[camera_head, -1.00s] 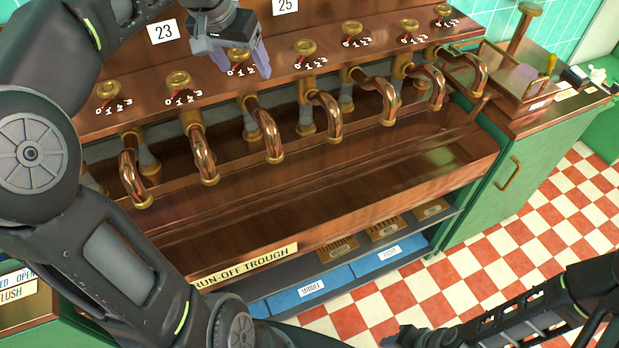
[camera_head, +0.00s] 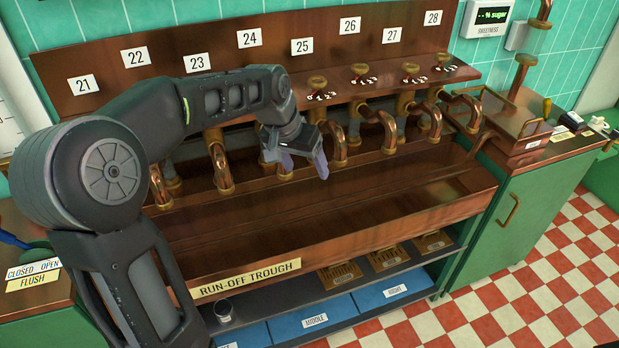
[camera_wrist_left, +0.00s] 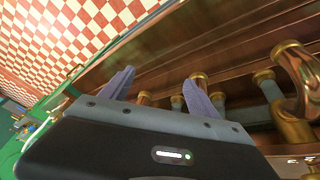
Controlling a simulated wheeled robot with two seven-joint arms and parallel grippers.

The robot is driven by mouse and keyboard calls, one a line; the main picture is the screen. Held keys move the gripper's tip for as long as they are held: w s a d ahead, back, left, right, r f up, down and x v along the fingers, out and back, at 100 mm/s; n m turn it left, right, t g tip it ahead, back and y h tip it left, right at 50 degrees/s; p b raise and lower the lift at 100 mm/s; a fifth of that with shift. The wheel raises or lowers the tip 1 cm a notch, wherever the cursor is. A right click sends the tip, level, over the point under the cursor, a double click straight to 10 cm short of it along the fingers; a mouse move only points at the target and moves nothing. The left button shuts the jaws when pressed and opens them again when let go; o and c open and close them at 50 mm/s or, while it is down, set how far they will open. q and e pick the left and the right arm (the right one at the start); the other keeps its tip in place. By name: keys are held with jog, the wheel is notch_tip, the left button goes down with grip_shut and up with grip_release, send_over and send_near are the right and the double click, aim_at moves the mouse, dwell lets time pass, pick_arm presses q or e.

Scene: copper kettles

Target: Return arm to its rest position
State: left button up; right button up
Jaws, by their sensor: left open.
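My left gripper (camera_head: 305,165) hangs in front of the row of copper spouts, above the run-off trough (camera_head: 330,228). Its two purple-grey fingers are apart with nothing between them. They also show spread and empty in the left wrist view (camera_wrist_left: 155,90), with copper spouts (camera_wrist_left: 300,75) beyond and to the right. My left arm comes in from the left and hides several taps and part of the panel. My right gripper is not in view.
Brass knobs (camera_head: 359,71) with number marks sit above the spouts. Number cards 21 to 28 line the back panel. Below the trough are blue mats (camera_head: 340,309) and a small metal cup (camera_head: 223,311). A green cabinet (camera_head: 500,235) stands right. The checkered floor is clear.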

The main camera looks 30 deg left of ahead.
pick_arm(q)
jog(key=shift+d+f, duration=0.5)
jog(key=shift+f, duration=0.2)
jog(key=w+d+f+n+t, duration=0.1)
jog(key=w+d+f+t, duration=0.2)
jog(key=w+f, duration=0.25)
jog(key=s+d+f+g+h, duration=0.1)
jog(key=s+d+f, duration=0.2)
jog(key=d+f, duration=0.35)
jog(key=s+d+f+h, duration=0.1)
jog(key=s+d+f, duration=0.25)
jog(key=f, duration=0.65)
jog(key=s+d+f+g, duration=0.1)
jog(key=s+d+f, duration=0.3)
jog(key=s, duration=0.4)
jog(key=s+d+f+g, duration=0.2)
jog(key=s+d+f, duration=0.3)
jog(key=s, duration=0.3)
jog(key=s+d+f+g+h, duration=0.1)
jog(key=s+d+f+g, duration=0.1)
jog(key=s+d+f, duration=0.2)
jog(key=s+f, duration=0.2)
jog(key=s, duration=0.2)
jog(key=shift+d+f, duration=0.15)
jog(key=shift+d, duration=0.2)
jog(key=shift+c, duration=0.2)
